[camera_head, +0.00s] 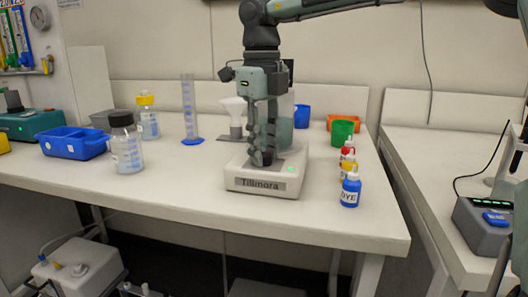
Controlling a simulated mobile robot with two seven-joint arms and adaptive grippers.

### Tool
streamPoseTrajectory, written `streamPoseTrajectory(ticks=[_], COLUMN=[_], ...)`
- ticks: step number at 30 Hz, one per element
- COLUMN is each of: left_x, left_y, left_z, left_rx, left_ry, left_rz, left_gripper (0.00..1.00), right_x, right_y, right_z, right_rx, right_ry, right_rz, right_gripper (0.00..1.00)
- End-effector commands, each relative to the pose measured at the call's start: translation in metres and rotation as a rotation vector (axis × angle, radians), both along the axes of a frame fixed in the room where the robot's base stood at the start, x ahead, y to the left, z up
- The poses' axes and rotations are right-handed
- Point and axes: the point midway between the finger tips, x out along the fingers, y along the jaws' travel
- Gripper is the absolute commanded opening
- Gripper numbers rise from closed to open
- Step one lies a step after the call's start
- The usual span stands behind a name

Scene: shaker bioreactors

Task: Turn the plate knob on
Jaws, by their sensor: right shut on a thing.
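A white plate device (233,178) labelled "Tillmora" stands on the bench in the middle of the head view. A small green light shows on the right of its front. My right gripper (263,158) points down at the front of the device. Its fingers are shut on the plate knob, which they hide almost wholly, so I cannot tell how far it is turned. A translucent vessel (285,125) stands on the device behind the gripper. My left gripper is not in view.
Several dye bottles, including a blue one (350,190), stand right of the device, with a green cup (342,131) behind. Left are a measuring cylinder (189,105), a bottle (126,150) and a blue tray (75,146). The front bench edge is clear.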

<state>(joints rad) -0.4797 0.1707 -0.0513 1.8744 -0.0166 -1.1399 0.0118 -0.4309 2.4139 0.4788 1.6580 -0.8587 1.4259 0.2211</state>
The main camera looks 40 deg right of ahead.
Motion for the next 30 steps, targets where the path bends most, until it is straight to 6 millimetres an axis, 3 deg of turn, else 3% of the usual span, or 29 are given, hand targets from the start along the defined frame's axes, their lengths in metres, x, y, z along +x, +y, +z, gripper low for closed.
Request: streamPoseTrajectory(ticks=[9, 24, 25, 30], left_x=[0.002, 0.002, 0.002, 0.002], left_y=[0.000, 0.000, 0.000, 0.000], left_z=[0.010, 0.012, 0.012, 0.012], left_rx=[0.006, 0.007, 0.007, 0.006], left_ry=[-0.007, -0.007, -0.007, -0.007], left_rz=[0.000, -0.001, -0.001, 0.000], left_gripper=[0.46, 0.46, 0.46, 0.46], right_x=[0.001, 0.001, 0.001, 0.001], right_y=[0.000, 0.000, 0.000, 0.000], right_z=[0.001, 0.001, 0.001, 0.001], right_rx=[-0.001, 0.000, 0.000, 0.001], right_ry=[-0.005, -0.004, -0.004, -0.003], right_rz=[-0.118, -0.139, -0.139, -0.138], right_gripper=[0.00, 0.00, 0.27, 0.46])
